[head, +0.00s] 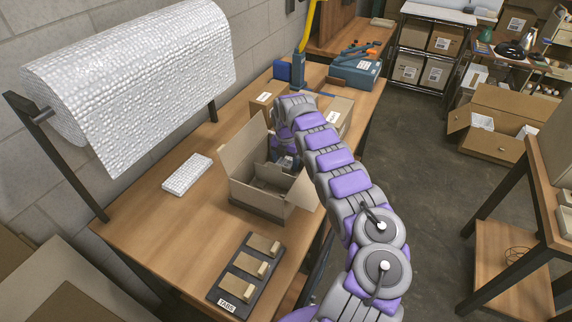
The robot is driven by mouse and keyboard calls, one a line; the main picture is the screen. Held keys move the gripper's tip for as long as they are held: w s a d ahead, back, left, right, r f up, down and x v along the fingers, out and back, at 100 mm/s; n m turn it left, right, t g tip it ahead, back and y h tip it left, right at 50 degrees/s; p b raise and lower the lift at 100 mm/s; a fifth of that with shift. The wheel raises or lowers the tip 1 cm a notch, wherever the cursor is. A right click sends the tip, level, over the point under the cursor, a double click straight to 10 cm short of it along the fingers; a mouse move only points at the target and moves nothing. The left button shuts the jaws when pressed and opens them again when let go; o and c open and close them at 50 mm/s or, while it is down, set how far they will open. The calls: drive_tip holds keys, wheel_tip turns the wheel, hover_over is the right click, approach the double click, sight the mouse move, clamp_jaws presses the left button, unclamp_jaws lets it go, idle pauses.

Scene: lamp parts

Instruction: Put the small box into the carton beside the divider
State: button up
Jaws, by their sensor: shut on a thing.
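The open carton (255,200) stands on the wooden table with its flaps up. A grey-brown piece inside it (270,176) looks like the divider, partly hidden by the carton wall and my arm. My gripper (287,163) points down at the right side of the carton's opening, behind its right flap. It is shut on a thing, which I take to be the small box. The held thing is too small and too hidden by the jaws and carton to make out, and I cannot tell whether it touches the carton's inside.
A bubble-wrapped packet (187,174) lies left of the carton. A dark tray marked TABS (232,289) with tan pieces lies in front. Closed cardboard boxes (265,101) (340,113) stand behind. A bubble-wrap roll (130,75) hangs over the table's left side.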

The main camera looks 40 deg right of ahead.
drive_tip(key=shift+f, duration=0.4)
drive_tip(key=o, duration=1.1)
drive_tip(key=shift+r, duration=0.1)
